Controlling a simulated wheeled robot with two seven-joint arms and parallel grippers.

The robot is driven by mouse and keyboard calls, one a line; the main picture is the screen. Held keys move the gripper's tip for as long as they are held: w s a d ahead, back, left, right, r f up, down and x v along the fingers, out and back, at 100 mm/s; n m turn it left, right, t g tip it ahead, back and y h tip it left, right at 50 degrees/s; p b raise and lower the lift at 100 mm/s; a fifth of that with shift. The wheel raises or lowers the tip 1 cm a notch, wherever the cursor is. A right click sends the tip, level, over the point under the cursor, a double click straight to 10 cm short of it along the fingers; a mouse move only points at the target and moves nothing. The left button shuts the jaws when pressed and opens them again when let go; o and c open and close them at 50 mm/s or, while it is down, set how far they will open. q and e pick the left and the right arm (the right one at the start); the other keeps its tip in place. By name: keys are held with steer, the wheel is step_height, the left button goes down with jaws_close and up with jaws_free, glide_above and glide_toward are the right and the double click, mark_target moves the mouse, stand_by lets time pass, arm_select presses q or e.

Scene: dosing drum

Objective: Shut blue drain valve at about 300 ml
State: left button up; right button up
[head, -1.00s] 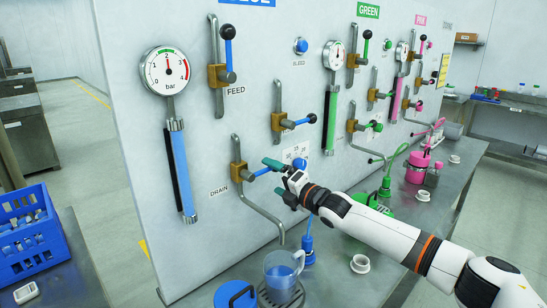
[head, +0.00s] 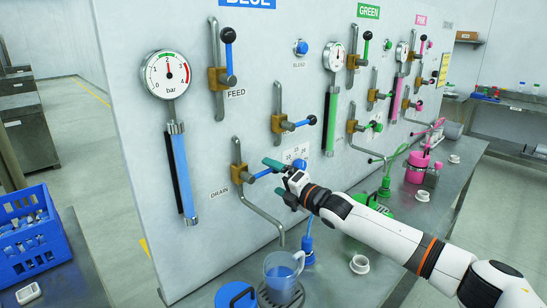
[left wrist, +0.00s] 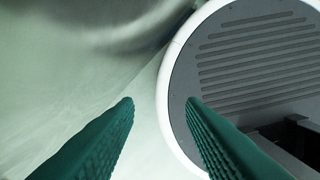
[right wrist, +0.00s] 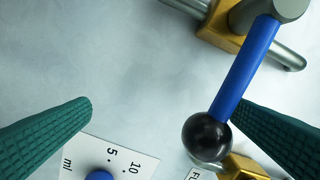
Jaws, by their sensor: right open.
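The blue drain valve (head: 239,174) sits low on the panel by the DRAIN label, with its blue lever sticking out to the right. My right gripper (head: 274,178) is open at the lever's outer end. In the right wrist view the blue lever (right wrist: 246,70) ends in a black ball (right wrist: 207,137), between the fingers and close to the right one; contact cannot be told. A clear jug (head: 283,274) with blue liquid stands below the outlet pipe; its scale is unreadable. My left gripper (left wrist: 160,103) is open and empty, outside the head view.
The blue feed valve (head: 220,78) is above, and another blue-handled valve (head: 280,123) is up and right. A blue lid (head: 236,295) and a white ring (head: 359,264) lie on the bench beside the jug. A blue crate (head: 30,245) stands at the left.

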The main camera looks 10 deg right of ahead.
steer(key=p+v, duration=0.1)
steer(key=v, duration=0.7)
steer(key=shift+s, duration=0.2)
steer(key=shift+d, duration=0.15)
